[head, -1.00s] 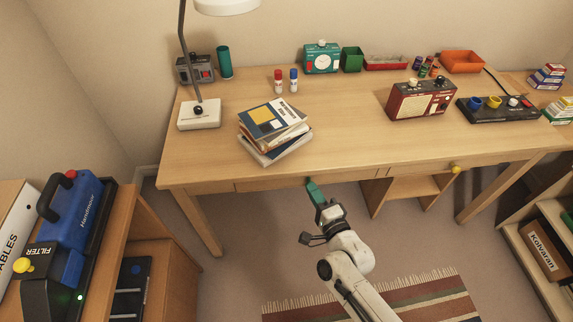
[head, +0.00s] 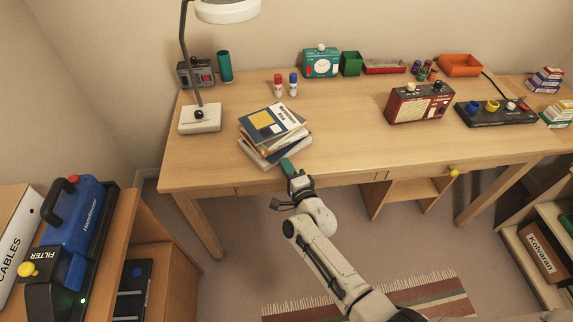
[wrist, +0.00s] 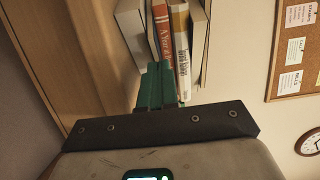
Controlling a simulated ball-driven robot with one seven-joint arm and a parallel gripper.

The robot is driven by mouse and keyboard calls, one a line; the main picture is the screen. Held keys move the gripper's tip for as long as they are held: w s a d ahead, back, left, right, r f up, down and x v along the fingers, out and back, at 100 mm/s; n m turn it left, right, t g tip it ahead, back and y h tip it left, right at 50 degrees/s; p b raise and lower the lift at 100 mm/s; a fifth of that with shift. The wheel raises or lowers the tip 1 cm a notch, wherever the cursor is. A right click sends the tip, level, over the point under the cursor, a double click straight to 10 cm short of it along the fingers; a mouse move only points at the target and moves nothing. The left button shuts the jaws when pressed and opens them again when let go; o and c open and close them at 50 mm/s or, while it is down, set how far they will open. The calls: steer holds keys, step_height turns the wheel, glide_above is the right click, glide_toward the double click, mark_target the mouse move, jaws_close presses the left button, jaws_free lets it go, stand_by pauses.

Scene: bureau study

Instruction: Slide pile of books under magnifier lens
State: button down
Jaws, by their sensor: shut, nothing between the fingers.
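The pile of books (head: 272,122) lies on the left part of the desk near its front edge, several books slightly fanned, the top one blue, white and yellow. Their spines (wrist: 160,30) show in the wrist view just beyond my fingertips. The magnifier lamp's white round head (head: 228,10) hangs at the top of the head view, on a dark arm from a white base (head: 199,118) left of the pile. My gripper (head: 287,165), with green fingers, is shut and empty at the desk's front edge, close to the pile's near side; contact cannot be told. The fingers also show in the wrist view (wrist: 157,85).
A red and a blue small bottle (head: 285,85) stand behind the pile. A red radio (head: 419,103) stands to the right on the desk (head: 350,140). The desk between pile and radio is clear. A blue machine (head: 78,225) sits on the left shelf.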

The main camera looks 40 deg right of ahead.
mark_target(271, 165)
stand_by(0.3)
steer(key=w+a, duration=0.1)
steer(key=w, duration=0.2)
steer(key=w+a, duration=0.1)
steer(key=w, duration=0.1)
steer(key=shift+a, duration=0.35)
